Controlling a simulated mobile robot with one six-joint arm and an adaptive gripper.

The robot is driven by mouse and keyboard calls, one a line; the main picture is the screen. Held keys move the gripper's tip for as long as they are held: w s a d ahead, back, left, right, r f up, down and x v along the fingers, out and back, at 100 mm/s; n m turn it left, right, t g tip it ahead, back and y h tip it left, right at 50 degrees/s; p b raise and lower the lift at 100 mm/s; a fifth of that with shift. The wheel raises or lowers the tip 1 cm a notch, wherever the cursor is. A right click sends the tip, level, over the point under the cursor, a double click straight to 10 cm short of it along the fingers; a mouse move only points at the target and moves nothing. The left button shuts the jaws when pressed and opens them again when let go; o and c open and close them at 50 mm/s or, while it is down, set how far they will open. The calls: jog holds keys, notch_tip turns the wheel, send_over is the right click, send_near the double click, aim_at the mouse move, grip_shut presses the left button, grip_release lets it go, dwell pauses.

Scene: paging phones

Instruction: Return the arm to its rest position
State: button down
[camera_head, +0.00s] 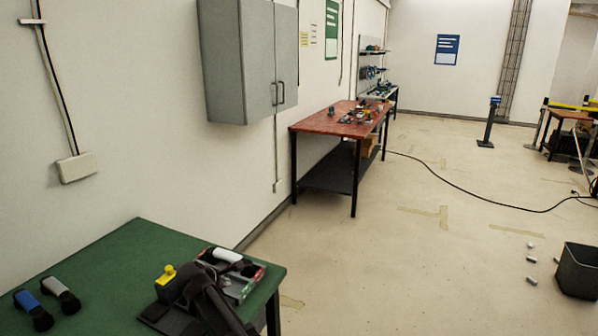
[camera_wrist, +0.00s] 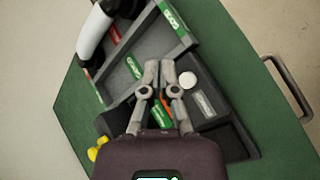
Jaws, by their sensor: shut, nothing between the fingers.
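My gripper (camera_wrist: 159,66) shows in the wrist view with its fingers shut and nothing between them. It is over a grey compartmented tray (camera_wrist: 207,128) with green and red labels. How far it is above the tray I cannot tell. In the head view my dark arm reaches over the green table (camera_head: 120,250) at the bottom and hides part of the tray (camera_head: 243,289). The fingertips are not clear there. A white handset-like piece (camera_wrist: 97,30) with dark ends lies across the tray's upper left in the wrist view.
Two phone-like handsets, one blue and black (camera_head: 33,309), one grey and black (camera_head: 60,294), lie at the table's left. A yellow-topped object (camera_head: 167,274) stands near my arm. A white round piece (camera_wrist: 188,80) is in the tray. A grey cabinet (camera_head: 245,60) hangs behind.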

jog(key=s+d+f+m+g+p, duration=0.1)
jog(key=s+d+m+g, duration=0.15)
jog(key=d+m, duration=0.7)
jog(key=s+d+f+m+g+p, duration=0.1)
jog(key=s+d+m+g, duration=0.15)
jog(key=d, duration=1.35)
jog(key=s+d+m+g+y+p, duration=0.1)
jog(key=s+d+m, duration=0.4)
jog(key=d, duration=0.3)
jog(key=s+d+m+g+y, duration=0.1)
jog(key=s+d+m+g, duration=0.1)
jog(key=s+d+m, duration=0.3)
jog(key=shift+s+d+r+m+y+p, duration=0.35)
jog(key=shift+s+d, duration=0.6)
jog(key=shift+d, duration=0.7)
